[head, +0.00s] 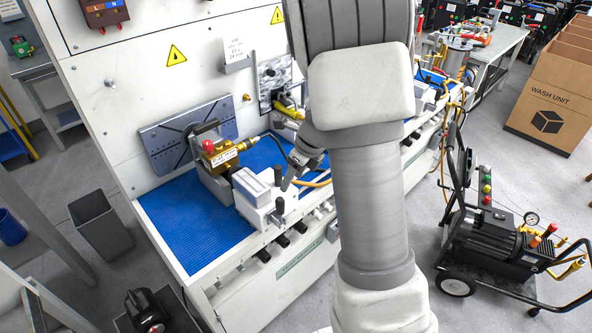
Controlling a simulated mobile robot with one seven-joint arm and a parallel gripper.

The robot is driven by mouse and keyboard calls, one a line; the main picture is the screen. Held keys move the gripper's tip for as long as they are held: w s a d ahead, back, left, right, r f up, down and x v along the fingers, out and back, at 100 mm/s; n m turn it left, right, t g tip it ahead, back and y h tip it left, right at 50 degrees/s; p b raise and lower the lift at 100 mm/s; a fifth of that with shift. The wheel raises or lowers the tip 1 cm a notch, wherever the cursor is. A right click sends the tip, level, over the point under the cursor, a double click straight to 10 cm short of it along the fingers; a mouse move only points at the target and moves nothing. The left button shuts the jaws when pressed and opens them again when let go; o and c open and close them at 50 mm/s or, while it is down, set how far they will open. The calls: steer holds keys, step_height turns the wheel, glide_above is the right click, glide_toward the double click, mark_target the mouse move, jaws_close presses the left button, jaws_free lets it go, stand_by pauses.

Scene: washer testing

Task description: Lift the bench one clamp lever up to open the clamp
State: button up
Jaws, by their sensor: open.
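On the bench (190,232), a brass unit with a red knob (216,155) sits against a grey slotted plate (168,138). I cannot tell which of these black handles is the bench one clamp lever. My gripper (290,177) is open and looks empty, close to the right of the white fixture. My arm hides part of the bench, and contact with a grip cannot be made out.
The bench's white back panel (110,88) rises behind the work area. Black knobs (264,255) line its front edge. A wheeled pressure unit (490,245) stands on the floor at right, and a cardboard box (547,100) is behind it. Blue mat at left is clear.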

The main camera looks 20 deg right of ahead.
steer(key=shift+v, duration=1.15)
steer(key=s+a+r+n+b, duration=0.4)
steer(key=s+a+r+n, duration=0.3)
steer(key=s+r+n, duration=0.6)
steer(key=s+f+n+t+h+b, duration=0.1)
steer(key=s+n+t+h+b, duration=0.1)
steer(key=s+n, duration=0.8)
steer(key=n, duration=0.6)
steer(key=shift+s+a+f, duration=0.3)
steer(key=shift+a+f, duration=0.05)
steer(key=shift+f, duration=0.05)
